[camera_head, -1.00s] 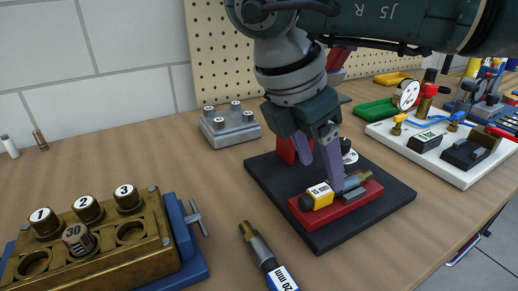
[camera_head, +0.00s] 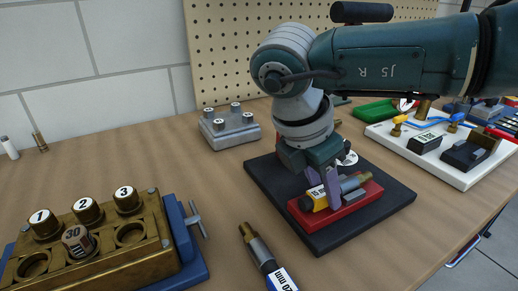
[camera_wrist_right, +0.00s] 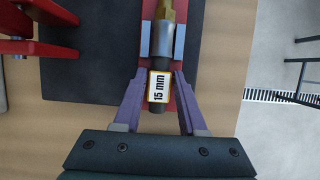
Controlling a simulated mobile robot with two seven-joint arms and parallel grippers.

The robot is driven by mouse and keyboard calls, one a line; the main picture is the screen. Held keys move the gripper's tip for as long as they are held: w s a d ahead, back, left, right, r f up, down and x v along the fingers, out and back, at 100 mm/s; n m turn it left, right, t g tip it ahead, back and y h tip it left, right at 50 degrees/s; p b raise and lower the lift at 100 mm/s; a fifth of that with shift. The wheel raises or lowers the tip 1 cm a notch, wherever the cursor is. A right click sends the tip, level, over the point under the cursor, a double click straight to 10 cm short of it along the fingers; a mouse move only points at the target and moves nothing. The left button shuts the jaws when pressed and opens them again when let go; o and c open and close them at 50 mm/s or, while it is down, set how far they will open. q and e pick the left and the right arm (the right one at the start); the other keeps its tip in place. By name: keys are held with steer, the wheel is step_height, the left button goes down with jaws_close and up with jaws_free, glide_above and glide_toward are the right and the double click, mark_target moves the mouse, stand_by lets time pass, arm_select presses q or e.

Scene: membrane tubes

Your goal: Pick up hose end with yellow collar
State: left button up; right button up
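The hose end with the yellow collar (camera_head: 317,199) has a black end, a white "15 mm" label and a metal fitting. It lies along the red holder (camera_head: 347,206) on the black base plate at centre right. I cannot tell whether it is lifted off the holder. My right gripper (camera_head: 331,190) comes down from above, with its purple fingers on either side of it. My left gripper is not in view.
Another hose end (camera_head: 262,253), with a blue collar, lies at the front centre. A brass block (camera_head: 105,245) with numbered caps stands front left. A grey metal block (camera_head: 228,130) sits behind. A white board (camera_head: 480,172) with fittings is at the right. A pegboard stands at the back.

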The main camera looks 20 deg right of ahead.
jaws_close()
steer(key=shift+r, duration=0.15)
stand_by(0.4)
